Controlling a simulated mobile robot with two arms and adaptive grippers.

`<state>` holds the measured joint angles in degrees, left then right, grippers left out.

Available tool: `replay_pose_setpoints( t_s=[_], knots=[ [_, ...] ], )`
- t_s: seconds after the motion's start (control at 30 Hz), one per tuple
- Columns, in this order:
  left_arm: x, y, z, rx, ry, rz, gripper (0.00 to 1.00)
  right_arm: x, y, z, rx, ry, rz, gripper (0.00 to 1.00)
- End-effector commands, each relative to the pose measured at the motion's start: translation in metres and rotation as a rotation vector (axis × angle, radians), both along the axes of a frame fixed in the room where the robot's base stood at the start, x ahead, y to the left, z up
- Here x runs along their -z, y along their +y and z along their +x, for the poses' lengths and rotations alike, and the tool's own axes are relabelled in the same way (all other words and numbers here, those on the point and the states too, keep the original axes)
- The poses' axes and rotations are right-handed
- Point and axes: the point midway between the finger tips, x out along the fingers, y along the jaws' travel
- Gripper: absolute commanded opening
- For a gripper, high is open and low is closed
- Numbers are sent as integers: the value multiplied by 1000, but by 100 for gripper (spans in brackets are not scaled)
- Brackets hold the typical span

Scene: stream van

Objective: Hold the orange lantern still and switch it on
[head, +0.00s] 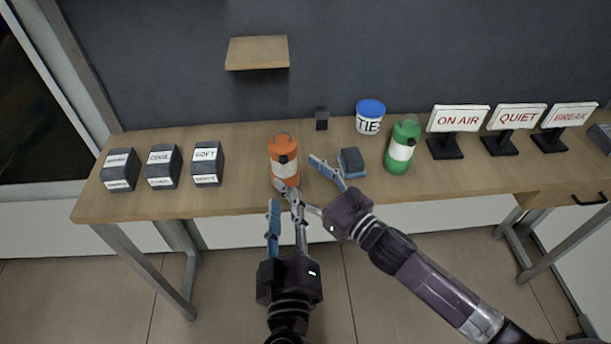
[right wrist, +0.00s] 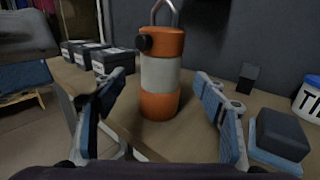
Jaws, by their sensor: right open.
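The orange lantern (head: 284,150) stands upright near the table's front edge, with a white middle band, a top handle and a black knob. It shows large in the right wrist view (right wrist: 161,75), the black knob (right wrist: 146,43) on its upper left. My right gripper (head: 302,178) is open, its fingers (right wrist: 163,88) spread to either side of the lantern; I cannot tell whether they touch it. My left gripper (head: 284,200) is open and empty, just in front of the lantern at the table edge. The two grippers' fingers overlap in the head view, hiding the lantern's lower edge.
A blue-and-dark block (head: 351,162) and a green lantern (head: 402,146) stand to the right. A blue-lidded tub (head: 370,117) and small black box (head: 321,118) are behind. Several lettered dark blocks (head: 163,167) stand left, lettered signs (head: 457,120) right. A shelf (head: 257,52) juts from the wall.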

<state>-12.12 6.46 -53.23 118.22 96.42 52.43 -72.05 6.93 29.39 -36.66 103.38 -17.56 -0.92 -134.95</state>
Motion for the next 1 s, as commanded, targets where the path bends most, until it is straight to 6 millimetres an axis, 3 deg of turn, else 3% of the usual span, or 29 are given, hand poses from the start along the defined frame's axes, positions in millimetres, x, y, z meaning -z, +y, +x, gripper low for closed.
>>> replay_pose_setpoints(
  t_s=[0.33, 0.77, 1.0],
  knots=[
    [0, 0, 0, 0, 0, 0, 29, -1, 31, 42, 1, 0, 1, 66],
    [0, 0, 0, 0, 0, 0, 29, 0, 38, 50, 0, 1, 1, 66],
    [0, 0, 0, 0, 0, 0, 29, 0, 38, 50, 0, 1, 1, 41]
  ],
)
